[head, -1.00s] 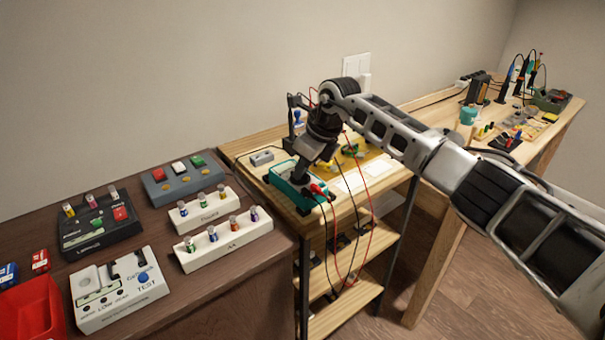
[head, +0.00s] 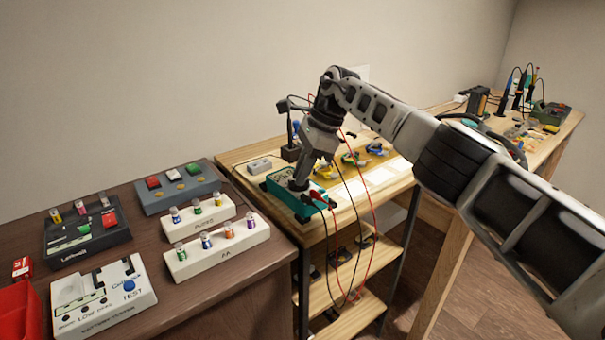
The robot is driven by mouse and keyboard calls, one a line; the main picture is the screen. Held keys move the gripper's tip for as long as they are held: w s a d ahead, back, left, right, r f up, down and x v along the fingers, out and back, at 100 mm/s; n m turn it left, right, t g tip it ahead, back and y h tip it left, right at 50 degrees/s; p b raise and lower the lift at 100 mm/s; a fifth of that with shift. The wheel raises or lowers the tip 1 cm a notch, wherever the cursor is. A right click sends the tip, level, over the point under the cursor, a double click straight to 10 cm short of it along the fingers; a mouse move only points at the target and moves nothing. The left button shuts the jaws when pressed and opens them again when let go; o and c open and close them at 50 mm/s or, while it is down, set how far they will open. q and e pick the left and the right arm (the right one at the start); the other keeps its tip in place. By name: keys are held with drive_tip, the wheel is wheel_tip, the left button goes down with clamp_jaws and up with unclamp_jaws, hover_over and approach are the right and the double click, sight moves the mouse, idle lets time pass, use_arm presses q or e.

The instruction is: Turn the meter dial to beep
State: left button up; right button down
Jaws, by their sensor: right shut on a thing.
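The meter is a teal-cased box (head: 282,199) lying on the light wooden shelf top, with red and black leads plugged in at its right end. My right gripper (head: 298,186) reaches down onto the meter's face from above. Its fingers are shut on the meter dial, which they hide. I cannot read the dial's position or any marks around it. My left gripper is not in view.
The wooden shelf top (head: 240,157) also carries a small grey box (head: 259,166) and several yellow clamps (head: 352,158). Red and black leads hang over its front edge. A dark brown table (head: 215,296) at left holds battery holders and a battery tester (head: 103,297).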

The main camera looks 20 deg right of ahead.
drive_tip(key=shift+n, duration=0.4)
idle(0.4)
drive_tip(key=c, duration=1.5)
unclamp_jaws()
drive_tip(key=shift+r, duration=0.1)
